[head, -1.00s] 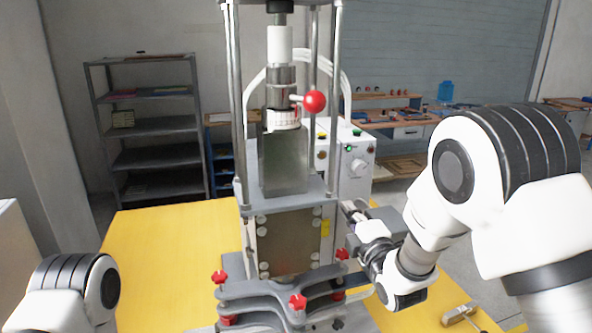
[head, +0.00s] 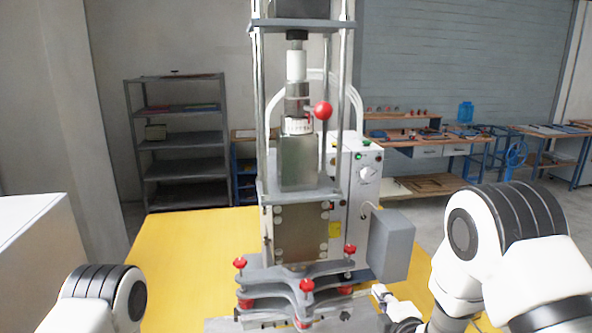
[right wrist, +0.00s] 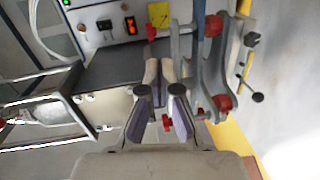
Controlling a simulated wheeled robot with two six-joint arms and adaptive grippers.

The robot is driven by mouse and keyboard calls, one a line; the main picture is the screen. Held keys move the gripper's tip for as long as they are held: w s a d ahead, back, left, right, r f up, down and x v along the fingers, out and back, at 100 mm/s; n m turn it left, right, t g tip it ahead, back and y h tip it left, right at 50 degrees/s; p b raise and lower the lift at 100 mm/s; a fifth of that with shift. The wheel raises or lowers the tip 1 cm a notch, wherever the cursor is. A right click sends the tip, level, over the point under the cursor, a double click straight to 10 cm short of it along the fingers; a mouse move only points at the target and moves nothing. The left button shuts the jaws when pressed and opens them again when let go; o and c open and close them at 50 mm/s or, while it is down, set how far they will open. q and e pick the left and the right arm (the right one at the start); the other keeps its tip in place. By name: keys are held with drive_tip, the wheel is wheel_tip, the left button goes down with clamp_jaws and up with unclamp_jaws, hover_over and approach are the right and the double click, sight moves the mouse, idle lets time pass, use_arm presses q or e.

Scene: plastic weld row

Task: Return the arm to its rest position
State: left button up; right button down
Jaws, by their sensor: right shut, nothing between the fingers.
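My right arm (head: 515,240) comes in from the right, its forearm bent down. My right gripper (head: 380,293) is low, at the right side of the welding press (head: 300,235), near its clamp plates. In the right wrist view the gripper's two fingers (right wrist: 160,85) are together and hold nothing. The press's red knobs (right wrist: 212,25) and grey clamp arms show just beyond and beside them; I cannot tell the exact gap. Only a link of my left arm (head: 100,298) shows at the lower left; its gripper is out of view.
The press stands on a yellow table (head: 180,250). A grey box (head: 391,245) is right of the press, above my right gripper. A control box (head: 358,170) stands behind. Shelves (head: 180,140) and workbenches (head: 430,145) are farther back. The table's left part is clear.

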drive_tip(key=s+d+f+m+g+h+b, duration=0.1)
drive_tip(key=s+d+f+m+g, duration=0.2)
drive_tip(key=s+f, duration=0.8)
drive_tip(key=s+d+f+m+g+h, duration=0.15)
drive_tip(key=s+f+m+g, duration=0.35)
drive_tip(key=s+f, duration=0.65)
drive_tip(key=s+f+m+g, duration=0.3)
drive_tip(key=s+m+g, duration=0.1)
drive_tip(key=s, duration=0.4)
drive_tip(key=s+d+f+m+g, duration=0.1)
drive_tip(key=s+f+m+g, duration=0.2)
drive_tip(key=s+m, duration=0.4)
drive_tip(key=shift+s+d+m+g, duration=0.3)
drive_tip(key=shift+s+g, duration=0.4)
drive_tip(key=shift+s, duration=0.45)
